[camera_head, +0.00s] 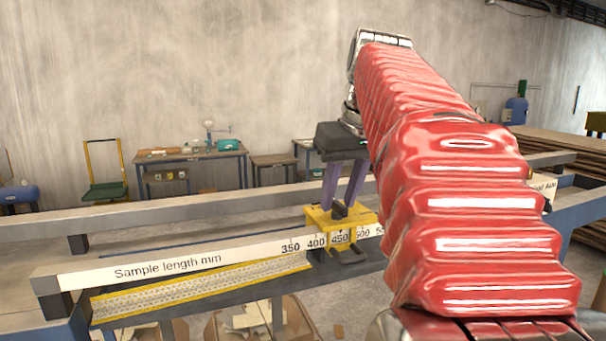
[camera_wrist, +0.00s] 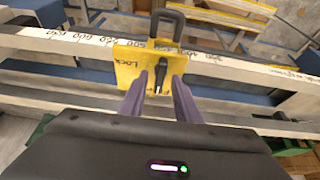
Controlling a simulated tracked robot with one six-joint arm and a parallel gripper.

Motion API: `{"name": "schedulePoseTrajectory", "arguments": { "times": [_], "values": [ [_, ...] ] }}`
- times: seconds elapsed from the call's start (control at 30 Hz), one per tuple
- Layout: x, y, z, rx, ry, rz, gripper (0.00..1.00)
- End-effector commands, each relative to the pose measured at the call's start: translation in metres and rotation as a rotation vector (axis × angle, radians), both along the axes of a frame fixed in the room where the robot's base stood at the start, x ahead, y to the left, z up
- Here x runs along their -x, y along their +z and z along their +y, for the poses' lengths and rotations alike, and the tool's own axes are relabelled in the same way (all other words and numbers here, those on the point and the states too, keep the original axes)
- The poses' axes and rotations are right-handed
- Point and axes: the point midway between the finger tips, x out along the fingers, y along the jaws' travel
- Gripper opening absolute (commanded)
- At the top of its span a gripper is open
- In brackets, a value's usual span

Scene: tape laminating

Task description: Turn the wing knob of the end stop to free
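The end stop is a yellow block (camera_head: 316,217) on the rail, near the 450 mark in the head view. In the wrist view its yellow plate (camera_wrist: 125,75) carries the word "Lock" at the left and partly hidden lettering at the bottom. The black wing knob (camera_wrist: 160,75) stands on this plate, its long side running roughly up and down in the picture. My gripper (camera_head: 340,203) is above the block, its purple fingers pointing down. In the wrist view the fingers are apart, one each side of the knob, with gaps visible.
The rail with the "Sample length mm" scale (camera_head: 168,266) runs along the bench, and a second rail (camera_head: 180,207) lies behind it. A black handle (camera_head: 349,256) sticks out from the block's front. Workbenches (camera_head: 190,156) stand by the far wall.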

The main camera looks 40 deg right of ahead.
Motion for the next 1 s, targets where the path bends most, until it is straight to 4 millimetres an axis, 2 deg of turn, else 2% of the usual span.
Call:
{"name": "schedulePoseTrajectory", "arguments": {
  "times": [0.17,0.6,1.0],
  "values": [
    [0.005,0.014,0.001,0.001,-0.001,-0.002,0.3],
    [0.028,0.07,0.007,0.001,-0.001,-0.002,0.3],
    [0.044,0.11,0.011,0.001,0.0,-0.002,0.3]
  ]
}}
